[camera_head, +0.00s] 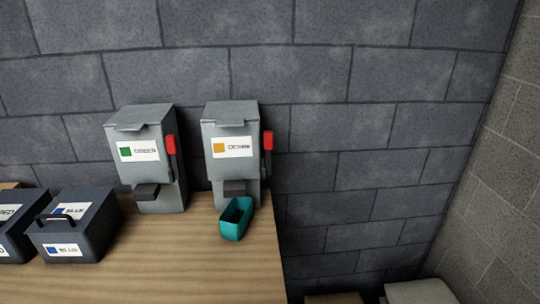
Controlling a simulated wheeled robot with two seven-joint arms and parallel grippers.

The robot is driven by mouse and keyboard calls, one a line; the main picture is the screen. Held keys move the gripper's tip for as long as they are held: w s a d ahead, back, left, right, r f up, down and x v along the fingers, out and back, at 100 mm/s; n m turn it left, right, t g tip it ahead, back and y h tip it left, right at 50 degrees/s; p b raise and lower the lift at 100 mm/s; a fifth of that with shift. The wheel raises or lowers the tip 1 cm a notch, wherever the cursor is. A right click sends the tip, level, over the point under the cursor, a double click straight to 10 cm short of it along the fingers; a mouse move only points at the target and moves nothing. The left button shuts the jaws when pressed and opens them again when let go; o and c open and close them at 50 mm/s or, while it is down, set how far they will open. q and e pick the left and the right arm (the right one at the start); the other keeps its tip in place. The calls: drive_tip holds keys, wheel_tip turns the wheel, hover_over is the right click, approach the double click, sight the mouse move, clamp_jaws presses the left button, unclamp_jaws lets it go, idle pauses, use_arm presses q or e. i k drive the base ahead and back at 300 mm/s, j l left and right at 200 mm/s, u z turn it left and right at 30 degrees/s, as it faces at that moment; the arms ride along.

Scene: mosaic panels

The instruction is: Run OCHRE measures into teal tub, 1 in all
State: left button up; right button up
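The OCHRE dispenser (233,172) is a grey box with an ochre-square label, standing at the back right of the wooden table against the wall. Its red-handled lever (267,141) is on its right side, with the red grip up. A dark spout (235,188) juts from its lower front. The teal tub (235,222) stands on the table just in front of and below this spout, near the table's right edge. Its inside looks dark, and I cannot tell whether anything is in it. Neither of my grippers is in view.
A GREEN dispenser (147,175) with a red lever (171,145) stands to the left. Dark boxes labelled BLUE (75,228) and RED (12,235) sit at the left. The table (190,265) is bare at front. Pale objects (420,291) lie beyond its right edge.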

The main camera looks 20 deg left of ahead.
sight(268, 135)
drive_tip(key=i+l+u, duration=0.15)
drive_tip(key=l+u, duration=0.3)
drive_tip(key=i+l+u, duration=0.1)
drive_tip(key=l+u, duration=0.8)
drive_tip(key=l, duration=0.1)
